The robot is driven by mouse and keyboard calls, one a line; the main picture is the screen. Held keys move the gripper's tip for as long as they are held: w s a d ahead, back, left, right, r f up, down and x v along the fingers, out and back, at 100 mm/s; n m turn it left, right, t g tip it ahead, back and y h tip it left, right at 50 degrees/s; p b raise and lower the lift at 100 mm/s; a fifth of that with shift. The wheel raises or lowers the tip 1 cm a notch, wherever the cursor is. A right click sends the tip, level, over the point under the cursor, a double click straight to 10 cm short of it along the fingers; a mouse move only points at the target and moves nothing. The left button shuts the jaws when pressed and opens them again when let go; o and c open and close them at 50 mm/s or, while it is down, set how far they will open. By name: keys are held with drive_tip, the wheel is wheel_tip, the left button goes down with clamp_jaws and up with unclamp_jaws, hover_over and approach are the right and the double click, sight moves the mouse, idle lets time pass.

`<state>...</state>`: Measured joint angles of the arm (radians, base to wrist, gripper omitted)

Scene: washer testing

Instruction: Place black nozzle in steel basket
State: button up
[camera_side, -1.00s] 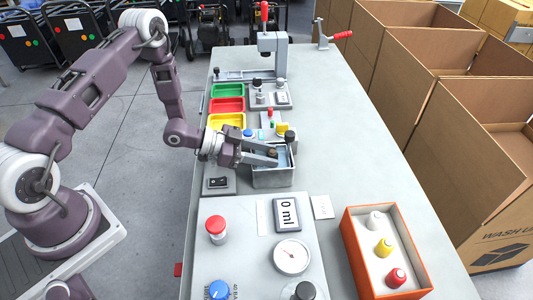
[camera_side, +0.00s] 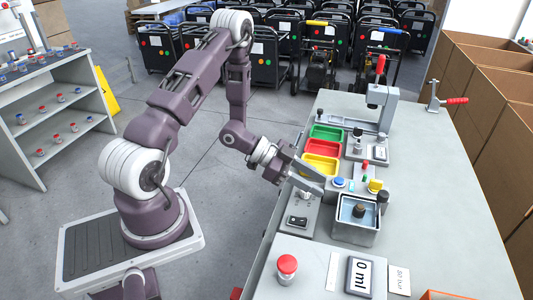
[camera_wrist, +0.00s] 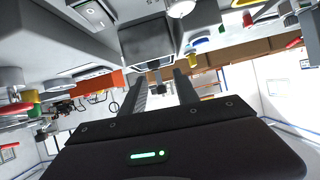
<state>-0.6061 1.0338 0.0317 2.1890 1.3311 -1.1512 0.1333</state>
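The steel basket (camera_side: 345,232) is a grey open-topped metal box with a bluish inside, on the bench in the side view. A small dark round-topped piece, apparently the black nozzle (camera_side: 359,211), stands inside it. My gripper (camera_side: 322,185) is up and left of the basket, clear of it. In the wrist view its two fingers (camera_wrist: 158,78) are spread apart with nothing clearly held between them. A dark square opening, apparently the basket, lies beyond the fingertips there. A black knob (camera_side: 382,196) is at the basket's back right corner.
Green (camera_side: 326,132), red (camera_side: 323,148) and yellow (camera_side: 320,165) trays lie behind my gripper. A switch box (camera_side: 297,221) stands left of the basket. The bench's right side is clear.

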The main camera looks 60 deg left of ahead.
drive_tip(key=w+a+r+n+y, duration=0.1)
drive_tip(key=w+a+r+y, duration=0.1)
drive_tip(key=a+r+y, duration=0.3)
drive_tip(key=w+a+r+n+y, duration=0.1)
drive_tip(key=w+r+y, duration=0.15)
drive_tip(key=r, duration=0.45)
drive_tip(key=s+d+r+n+g+y, duration=0.1)
drive_tip(key=s+r+n+y, duration=0.3)
drive_tip(key=s+r, duration=0.45)
drive_tip(key=s+d+r+n+g+h, duration=0.1)
drive_tip(key=s+d, duration=0.4)
drive_tip(key=s, duration=0.4)
drive_tip(key=s+d+r+n+g+h, duration=0.1)
drive_tip(key=s+d, duration=0.4)
drive_tip(key=s, duration=0.5)
drive_tip(key=shift+r+n+g+h, duration=0.3)
drive_tip(key=shift+r+n+h, duration=0.2)
drive_tip(key=shift+r, duration=0.1)
